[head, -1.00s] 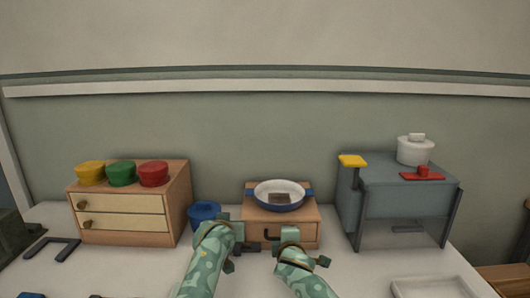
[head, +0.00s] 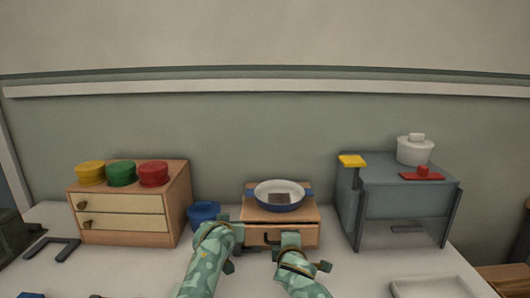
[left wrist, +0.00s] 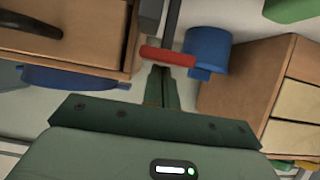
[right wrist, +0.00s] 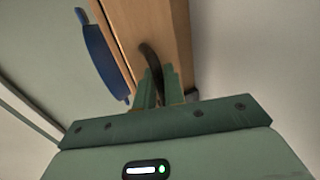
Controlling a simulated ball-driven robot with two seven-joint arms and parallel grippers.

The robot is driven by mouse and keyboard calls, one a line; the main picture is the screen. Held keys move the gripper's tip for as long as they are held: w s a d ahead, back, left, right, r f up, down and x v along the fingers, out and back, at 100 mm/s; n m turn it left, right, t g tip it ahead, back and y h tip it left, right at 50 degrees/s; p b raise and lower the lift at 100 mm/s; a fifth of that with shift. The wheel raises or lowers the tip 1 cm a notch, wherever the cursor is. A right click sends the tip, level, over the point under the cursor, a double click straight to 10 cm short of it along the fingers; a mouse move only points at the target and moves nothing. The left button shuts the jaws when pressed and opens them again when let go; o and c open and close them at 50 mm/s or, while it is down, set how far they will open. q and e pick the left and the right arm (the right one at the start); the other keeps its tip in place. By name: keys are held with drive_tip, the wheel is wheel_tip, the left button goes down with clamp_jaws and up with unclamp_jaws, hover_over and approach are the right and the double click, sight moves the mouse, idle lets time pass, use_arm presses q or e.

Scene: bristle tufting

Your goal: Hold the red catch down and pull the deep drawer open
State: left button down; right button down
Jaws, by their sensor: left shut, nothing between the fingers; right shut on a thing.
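The wooden cabinet (head: 300,207) stands in the middle, its deep drawer (head: 308,236) standing slightly proud of the body. My right gripper (head: 290,241) is shut on the dark drawer handle (right wrist: 152,58), as the right wrist view shows. The red catch (left wrist: 167,55) is a short bar beside the cabinet in the left wrist view; it is hidden behind my left arm in the head view. My left gripper (left wrist: 160,75) is shut and empty, its fingertips at the catch; I cannot tell how hard they press.
A blue-rimmed pan (head: 279,204) with a brown block sits on the cabinet. A blue cup (head: 203,212) stands left of it. A two-drawer chest (head: 124,229) with coloured lids is at left, a grey stand (head: 405,200) with a white pot at right. A white tray (head: 430,288) lies front right.

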drive_tip(key=shift+s+f, duration=0.1)
drive_tip(key=shift+s, duration=1.6)
use_arm(q)
drive_tip(key=shift+f, duration=0.1)
use_arm(e)
drive_tip(key=c, duration=1.2)
unclamp_jaws()
drive_tip(key=shift+c, duration=0.2)
drive_tip(key=v, duration=0.8)
use_arm(q)
wheel_tip(320, 180, up, 9)
use_arm(e)
drive_tip(key=shift+w, duration=0.1)
